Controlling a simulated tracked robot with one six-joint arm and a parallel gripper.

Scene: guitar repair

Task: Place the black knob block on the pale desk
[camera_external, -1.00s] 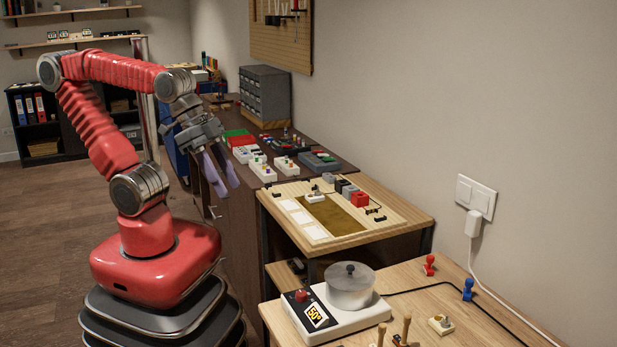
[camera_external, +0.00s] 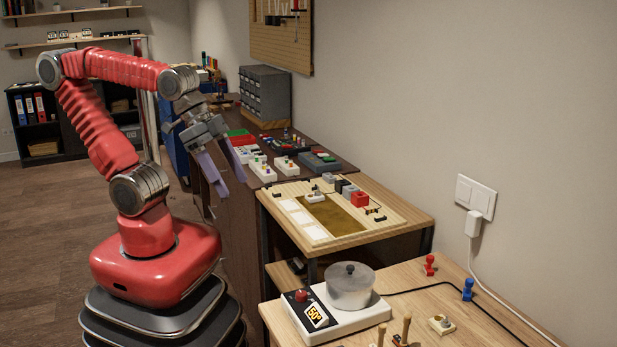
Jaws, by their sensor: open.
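My gripper (camera_external: 233,188) hangs from the raised red arm, left of the workbenches. Its two purple fingers point down, spread apart, with nothing between them. A small black block (camera_external: 341,185) stands in a row with grey and red blocks on the board on the middle wooden bench, to the right of my gripper and apart from it. It may be the black knob block; its knob is too small to make out. A pale wooden desk (camera_external: 455,297) fills the front right.
On the pale desk stand a white device with a metal pot (camera_external: 350,287), red and blue stamp-like pieces and a cable. The dark bench (camera_external: 235,196) holds several white pedal-like blocks (camera_external: 287,166) and a grey drawer cabinet (camera_external: 264,94). Open floor lies at left.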

